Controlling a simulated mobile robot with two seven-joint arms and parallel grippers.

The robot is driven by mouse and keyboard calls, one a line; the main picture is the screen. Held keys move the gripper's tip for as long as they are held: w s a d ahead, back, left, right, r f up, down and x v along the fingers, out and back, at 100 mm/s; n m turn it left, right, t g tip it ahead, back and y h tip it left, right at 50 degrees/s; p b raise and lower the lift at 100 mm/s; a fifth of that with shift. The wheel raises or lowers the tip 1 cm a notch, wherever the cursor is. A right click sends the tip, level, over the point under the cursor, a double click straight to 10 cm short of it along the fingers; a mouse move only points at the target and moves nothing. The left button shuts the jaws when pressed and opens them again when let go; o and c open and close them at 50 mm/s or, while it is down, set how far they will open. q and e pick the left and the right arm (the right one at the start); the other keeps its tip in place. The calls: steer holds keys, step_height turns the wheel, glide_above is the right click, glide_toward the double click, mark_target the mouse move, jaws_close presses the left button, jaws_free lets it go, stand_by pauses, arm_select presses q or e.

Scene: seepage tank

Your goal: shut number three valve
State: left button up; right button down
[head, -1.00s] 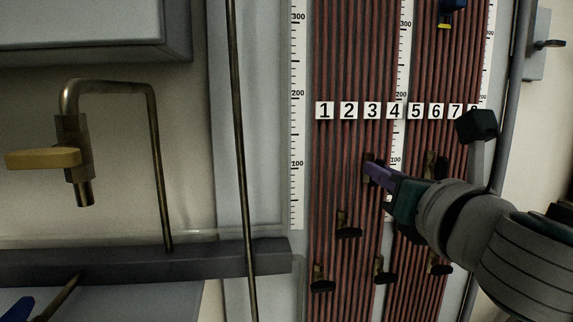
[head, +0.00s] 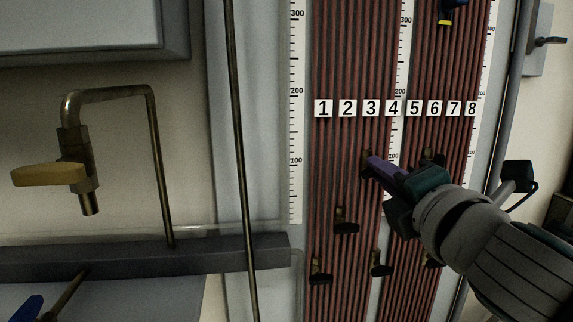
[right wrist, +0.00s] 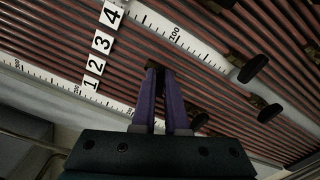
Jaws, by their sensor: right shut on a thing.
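The number three valve (head: 366,158) is a small brass valve below the white "3" label (head: 371,108) on the panel of red-brown tubes. Only a sliver of it shows in the head view. My right gripper (head: 372,163) reaches in from the lower right with its purple fingers shut on this valve's handle. In the right wrist view the two fingers (right wrist: 158,72) close together at the dark handle, which they mostly hide. How far the handle is turned I cannot tell. My left gripper is not in view.
Neighbouring valves with dark handles sit close by: one below "2" (head: 346,226), one below "1" (head: 319,277) and one lower right (head: 381,269). White scales (head: 297,130) run up the panel. A yellow-handled tap (head: 48,174) and a thin upright pipe (head: 240,150) stand left.

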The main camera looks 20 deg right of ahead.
steer(key=m+p, duration=0.1)
steer(key=m, duration=0.5)
steer(key=shift+f, duration=0.15)
stand_by(0.4)
stand_by(1.3)
steer(key=c, duration=0.9)
jaws_free()
steer(key=shift+c, duration=0.2)
steer(key=shift+s, duration=0.1)
steer(key=p+v, duration=0.1)
steer(key=v, duration=0.8)
steer(key=shift+s, duration=0.4)
